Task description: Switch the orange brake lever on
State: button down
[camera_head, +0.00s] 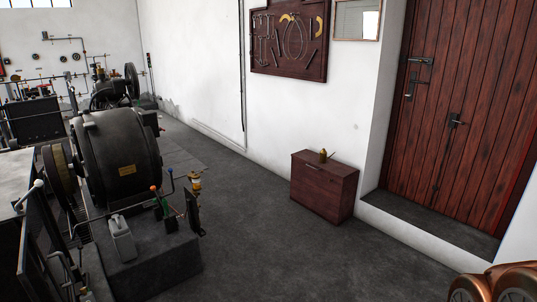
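A lever with a small orange knob (154,188) stands on the plinth in front of the large black dynamo (121,155), left of centre in the head view. It is small in the picture, and I cannot tell its exact tilt. Next to it on the right stands a lever with a blue knob (171,171). A yellowish fitting (195,180) is further right, at the plinth's edge. I do not see my gripper's fingers in this view.
A low wooden cabinet (323,188) with a brass can (323,155) on top stands by the white wall. A wooden door (470,110) is at right, above a step. Open dark floor (265,245) lies between plinth and cabinet. A grey canister (122,238) is on the plinth.

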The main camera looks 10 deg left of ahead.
aim_at(153, 187)
jog(key=u, duration=0.45)
jog(key=i, duration=1.95)
jog(key=u, duration=2.05)
jog(key=i, duration=1.1)
jog(key=u, duration=0.85)
